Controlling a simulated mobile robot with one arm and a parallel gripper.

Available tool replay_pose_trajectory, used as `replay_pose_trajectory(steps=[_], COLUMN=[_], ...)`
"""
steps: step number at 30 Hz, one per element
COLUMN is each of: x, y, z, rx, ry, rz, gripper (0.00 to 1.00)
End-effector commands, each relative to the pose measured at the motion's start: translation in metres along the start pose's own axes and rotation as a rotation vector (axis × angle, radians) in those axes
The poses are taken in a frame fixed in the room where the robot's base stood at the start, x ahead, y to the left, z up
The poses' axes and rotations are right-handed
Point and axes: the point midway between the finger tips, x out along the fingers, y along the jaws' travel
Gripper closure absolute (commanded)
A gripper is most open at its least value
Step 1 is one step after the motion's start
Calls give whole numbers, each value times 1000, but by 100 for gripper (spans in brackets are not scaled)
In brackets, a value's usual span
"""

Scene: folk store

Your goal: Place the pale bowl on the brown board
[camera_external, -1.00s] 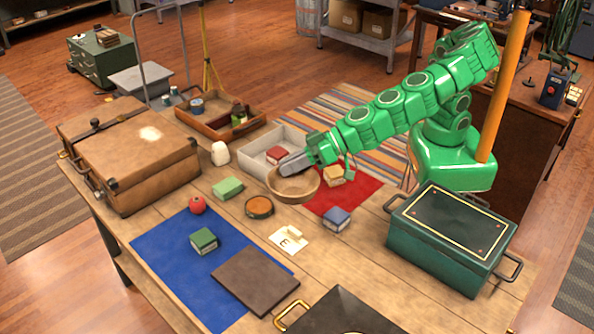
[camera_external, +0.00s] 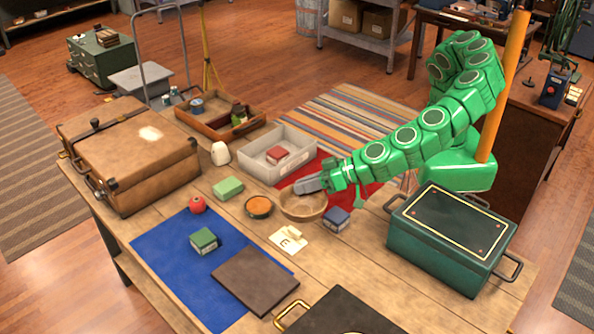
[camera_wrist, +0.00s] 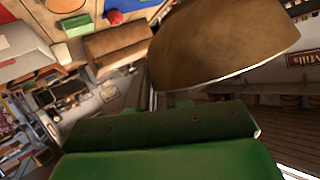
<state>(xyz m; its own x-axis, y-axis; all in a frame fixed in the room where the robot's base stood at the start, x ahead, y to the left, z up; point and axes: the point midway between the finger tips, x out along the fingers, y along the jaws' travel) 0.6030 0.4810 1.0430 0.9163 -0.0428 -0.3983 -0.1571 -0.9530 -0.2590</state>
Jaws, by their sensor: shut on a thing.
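The pale bowl (camera_external: 306,212) is tan and sits at the end of my arm, near the middle of the table in the external view. My gripper (camera_external: 303,188) is shut on its far rim. In the wrist view the bowl (camera_wrist: 222,45) fills the upper right, tilted in the picture. I cannot tell how far it is above the table. The brown board (camera_external: 255,280) is flat and dark, lying partly on the blue mat (camera_external: 165,250) at the front. It is bare and lies to the front left of the bowl, apart from it.
A blue box (camera_external: 337,219) is close right of the bowl. A green box (camera_external: 204,240) and red item (camera_external: 197,205) are left; a black case (camera_external: 340,312) is front.

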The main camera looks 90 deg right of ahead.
Motion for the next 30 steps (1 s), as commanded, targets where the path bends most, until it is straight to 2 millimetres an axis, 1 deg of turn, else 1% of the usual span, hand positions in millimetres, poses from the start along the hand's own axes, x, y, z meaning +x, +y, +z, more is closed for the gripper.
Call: replay_pose_trajectory(steps=[1,6,11,24,30], x=[4,13,20,57,70], y=[3,9,9,-15,-26], z=[9,29,38,52,56], rx=[-3,-3,0,0,1], ry=[-2,0,-1,-5,-3], rz=[2,1,0,0,0], gripper=[100,100,100,100,100])
